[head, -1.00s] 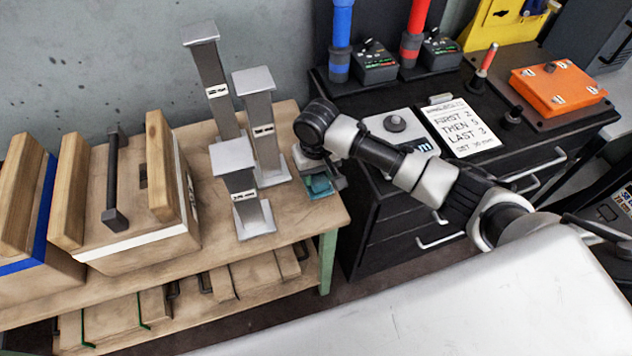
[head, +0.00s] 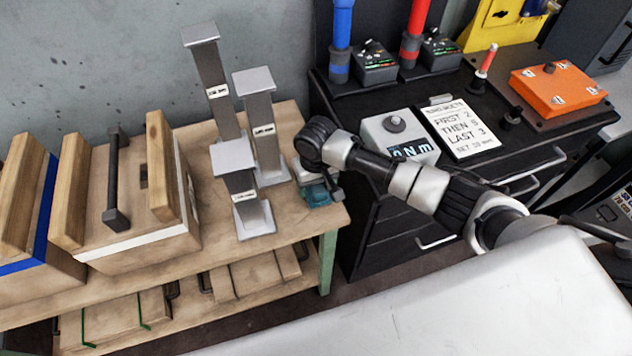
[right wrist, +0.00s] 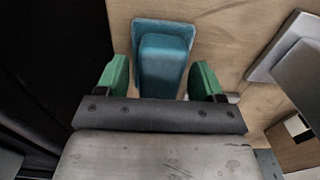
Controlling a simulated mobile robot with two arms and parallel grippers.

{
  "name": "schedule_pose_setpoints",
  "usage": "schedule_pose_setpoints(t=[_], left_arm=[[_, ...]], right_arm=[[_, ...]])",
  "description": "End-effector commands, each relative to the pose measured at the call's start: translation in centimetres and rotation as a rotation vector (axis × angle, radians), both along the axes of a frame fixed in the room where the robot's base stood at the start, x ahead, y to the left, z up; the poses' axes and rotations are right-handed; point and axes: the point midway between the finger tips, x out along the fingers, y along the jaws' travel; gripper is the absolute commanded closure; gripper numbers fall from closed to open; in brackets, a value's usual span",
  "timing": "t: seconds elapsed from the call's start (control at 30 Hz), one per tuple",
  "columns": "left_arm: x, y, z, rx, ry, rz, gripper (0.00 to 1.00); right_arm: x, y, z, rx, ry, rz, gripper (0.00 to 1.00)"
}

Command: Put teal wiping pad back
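The teal wiping pad (head: 318,196) lies at the front right corner of the wooden bench (head: 285,222), partly hidden by my right gripper (head: 320,180) in the head view. In the right wrist view the teal pad (right wrist: 163,62) shows a raised block on a wider flat base. The two green fingers of my right gripper (right wrist: 160,80) are open, one on each side of the raised block, with a visible gap on both sides. My left gripper is not in view.
Several grey metal posts (head: 265,140) stand just left of my right gripper. A wooden box with a dark handle (head: 115,185) is further left. The black cabinet (head: 375,235) to the right carries a grey torque meter (head: 398,128) and a note card (head: 462,128).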

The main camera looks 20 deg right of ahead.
Motion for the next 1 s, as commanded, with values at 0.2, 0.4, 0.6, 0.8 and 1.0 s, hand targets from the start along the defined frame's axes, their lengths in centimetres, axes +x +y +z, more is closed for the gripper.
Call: schedule_pose_setpoints(t=[0.2, 0.4, 0.6, 0.8, 1.0], left_arm=[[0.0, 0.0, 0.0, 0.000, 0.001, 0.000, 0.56], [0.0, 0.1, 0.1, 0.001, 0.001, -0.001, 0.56], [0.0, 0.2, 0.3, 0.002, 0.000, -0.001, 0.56], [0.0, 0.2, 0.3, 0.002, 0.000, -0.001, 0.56], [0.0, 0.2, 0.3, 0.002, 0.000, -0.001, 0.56]], right_arm=[[0.0, 0.0, 0.1, -0.001, -0.001, 0.000, 0.32], [0.1, 0.0, 2.2, 0.000, -0.002, 0.000, 0.32], [0.1, 0.0, 6.6, 0.001, -0.004, 0.000, 0.32], [0.1, 0.0, 10.3, 0.002, -0.003, 0.000, 0.32], [0.1, 0.0, 12.1, 0.000, 0.000, -0.001, 0.32]])
